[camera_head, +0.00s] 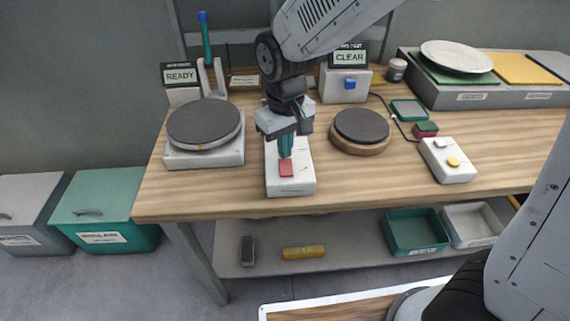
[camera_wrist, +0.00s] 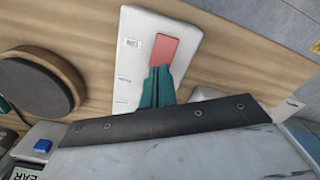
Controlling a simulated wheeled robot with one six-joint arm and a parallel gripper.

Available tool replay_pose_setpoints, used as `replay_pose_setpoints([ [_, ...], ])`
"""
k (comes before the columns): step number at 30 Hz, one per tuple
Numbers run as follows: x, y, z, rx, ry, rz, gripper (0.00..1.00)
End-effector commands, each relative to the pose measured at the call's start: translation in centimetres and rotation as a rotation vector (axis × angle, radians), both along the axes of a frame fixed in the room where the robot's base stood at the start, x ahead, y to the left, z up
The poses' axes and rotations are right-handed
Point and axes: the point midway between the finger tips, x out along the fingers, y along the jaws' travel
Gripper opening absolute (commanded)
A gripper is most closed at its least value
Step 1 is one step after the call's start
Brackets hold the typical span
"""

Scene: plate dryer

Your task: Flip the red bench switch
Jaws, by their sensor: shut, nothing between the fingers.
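The red bench switch (camera_head: 286,168) is a red rocker on a white box (camera_head: 292,188) near the front edge of the wooden bench. In the wrist view the red rocker (camera_wrist: 164,48) shows on the white box (camera_wrist: 133,22). My gripper (camera_head: 286,154) points down over the box with its teal fingers shut and empty. In the wrist view the fingertips (camera_wrist: 159,70) are right at the near end of the red rocker. I cannot tell whether they touch it. The fingers hide part of the box behind the rocker.
A dark round plate on a white base (camera_head: 203,157) stands left. A round dark pad (camera_head: 361,125) on wood lies right of the switch box. A white box with a yellow button (camera_head: 448,161) is further right. A box with a blue button (camera_head: 345,91) stands behind. The bench front is clear.

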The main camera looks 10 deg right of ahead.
Motion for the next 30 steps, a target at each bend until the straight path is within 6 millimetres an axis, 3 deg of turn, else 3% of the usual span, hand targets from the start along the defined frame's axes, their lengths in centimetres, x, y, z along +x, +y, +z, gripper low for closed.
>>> replay_pose_setpoints([
  [30,-0.01,0.0,-0.75,0.0,0.001,0.0,0.0],
])
